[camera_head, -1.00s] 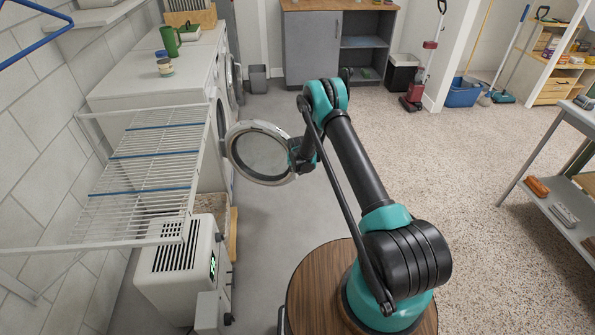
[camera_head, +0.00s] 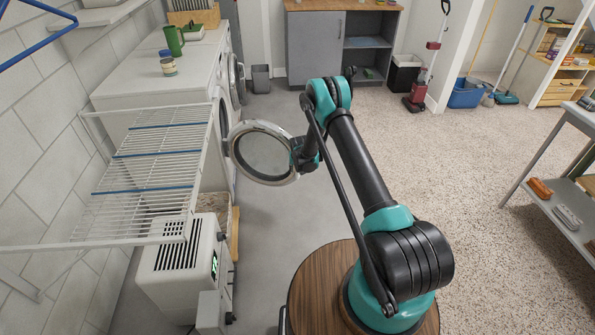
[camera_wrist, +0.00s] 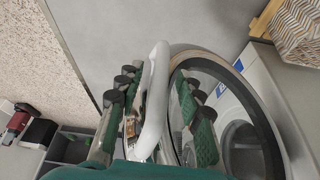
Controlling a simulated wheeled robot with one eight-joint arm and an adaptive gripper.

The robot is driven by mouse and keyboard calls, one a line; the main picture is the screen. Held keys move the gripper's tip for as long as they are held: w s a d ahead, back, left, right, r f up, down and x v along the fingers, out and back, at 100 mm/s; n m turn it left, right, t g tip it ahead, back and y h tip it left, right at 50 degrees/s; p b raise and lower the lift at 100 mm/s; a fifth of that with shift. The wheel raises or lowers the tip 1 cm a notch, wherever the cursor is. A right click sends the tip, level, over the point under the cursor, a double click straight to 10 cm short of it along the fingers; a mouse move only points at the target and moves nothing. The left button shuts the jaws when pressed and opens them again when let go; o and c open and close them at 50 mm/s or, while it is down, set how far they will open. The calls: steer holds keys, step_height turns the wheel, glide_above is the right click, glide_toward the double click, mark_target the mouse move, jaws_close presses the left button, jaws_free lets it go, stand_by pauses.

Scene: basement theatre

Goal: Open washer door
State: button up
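The washer (camera_head: 216,165) stands at the left by the wall, partly hidden by the drying rack. Its round door (camera_head: 264,152), with a pale rim and dark glass, is swung well out from the washer's front. In the wrist view the door's rim and pale handle part (camera_wrist: 153,100) lie between the finger shapes, and the drum opening (camera_wrist: 243,148) shows at lower right. My gripper (camera_head: 303,157) is at the door's free edge.
A white wire drying rack (camera_head: 150,175) with blue bars stands before the washer, above a white appliance (camera_head: 180,265). A second machine (camera_head: 237,80) is beyond. A metal shelf (camera_head: 560,200) is at right. The floor between is clear.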

steer(key=v, duration=1.1)
steer(key=shift+r, duration=0.2)
steer(key=shift+s, duration=0.15)
